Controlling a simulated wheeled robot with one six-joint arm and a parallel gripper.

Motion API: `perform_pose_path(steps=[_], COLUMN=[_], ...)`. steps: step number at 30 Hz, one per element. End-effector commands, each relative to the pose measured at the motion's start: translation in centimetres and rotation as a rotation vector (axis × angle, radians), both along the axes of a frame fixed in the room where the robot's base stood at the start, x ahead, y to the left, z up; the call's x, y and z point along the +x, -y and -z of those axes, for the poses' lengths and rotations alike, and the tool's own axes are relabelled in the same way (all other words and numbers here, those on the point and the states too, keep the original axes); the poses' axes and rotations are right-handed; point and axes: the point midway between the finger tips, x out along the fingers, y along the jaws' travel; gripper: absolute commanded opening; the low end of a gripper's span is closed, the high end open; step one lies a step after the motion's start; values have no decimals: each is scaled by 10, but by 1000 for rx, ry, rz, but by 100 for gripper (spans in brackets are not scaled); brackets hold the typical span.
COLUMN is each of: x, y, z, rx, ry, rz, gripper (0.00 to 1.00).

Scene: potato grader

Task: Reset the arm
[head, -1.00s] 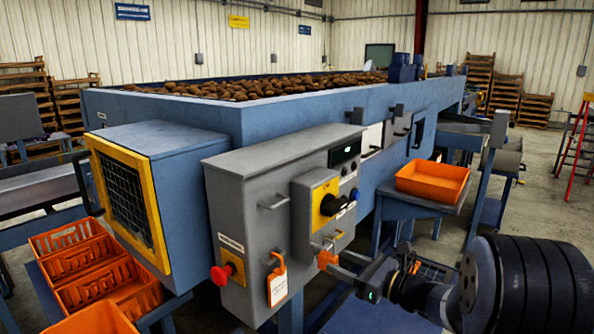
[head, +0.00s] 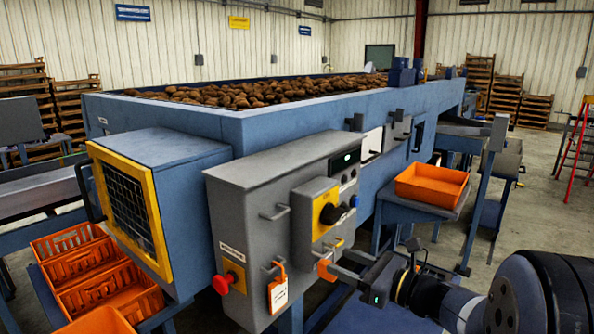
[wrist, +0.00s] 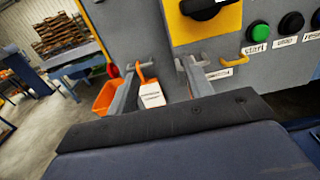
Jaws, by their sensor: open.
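My gripper (head: 345,272) is at the lower right of the grey control panel (head: 265,205) in the head view, with its fingers pointing left towards the panel front. In the wrist view my gripper (wrist: 163,88) shows two grey fingers spread apart with nothing held between them. A white tag with an orange top (head: 278,293) hangs on the panel front, left of the fingers. In the wrist view the tag (wrist: 151,94) appears between the fingers, beyond them. A small orange piece (head: 325,269) shows by the fingertips; I cannot tell whether they touch it.
The panel carries a black rotary switch on a yellow plate (head: 323,208), a red button (head: 221,284) and a green start button (wrist: 259,30). An orange bin (head: 432,183) stands on a side shelf. Orange crates (head: 75,246) sit at lower left.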

Motion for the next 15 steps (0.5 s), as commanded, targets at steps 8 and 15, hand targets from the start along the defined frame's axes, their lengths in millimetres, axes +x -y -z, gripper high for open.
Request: perform_pose_path(steps=[8, 15], x=[-7, -10], y=[-35, -46], z=[-34, -44], rx=[6, 11], ry=[3, 2], rz=[-2, 0], gripper=[49, 49])
